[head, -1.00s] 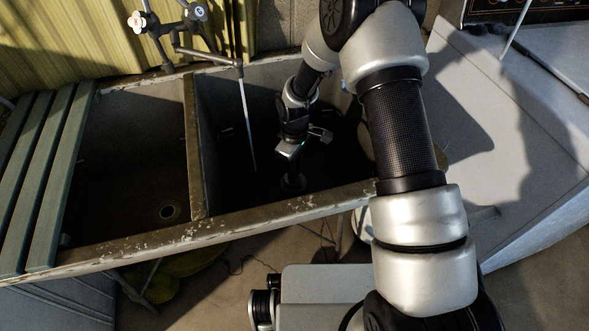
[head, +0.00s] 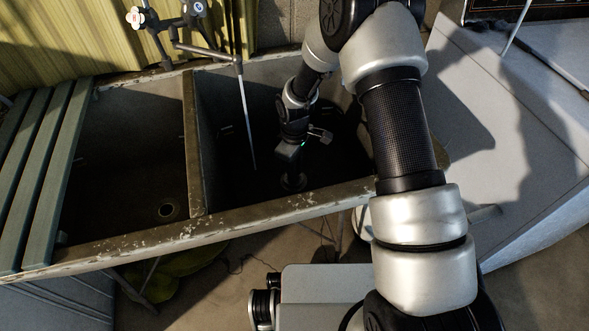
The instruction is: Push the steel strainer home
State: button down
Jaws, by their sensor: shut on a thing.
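The steel strainer (head: 293,182) shows as a small round metallic shape low in the dark right basin of the sink, just below my gripper. My gripper (head: 291,170) reaches down into that basin and is shut on the strainer, with its fingers mostly lost in shadow. The drain under the strainer is hidden, so I cannot tell how deep the strainer sits.
The two-basin sink (head: 215,226) has a worn front rim and a divider (head: 196,150) left of my arm. The left basin has a bare drain hole (head: 166,209). Green slats (head: 40,170) cover the far left.

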jog(key=shift+f+b, duration=0.3)
jog(key=shift+f, duration=0.25)
jog(key=c, duration=1.6)
grip_release()
jog(key=shift+o, duration=0.2)
notch_tip(320, 180, up, 17)
jog(key=p, duration=0.4)
jog(key=shift+r+p, duration=0.2)
jog(key=shift+p, duration=0.15)
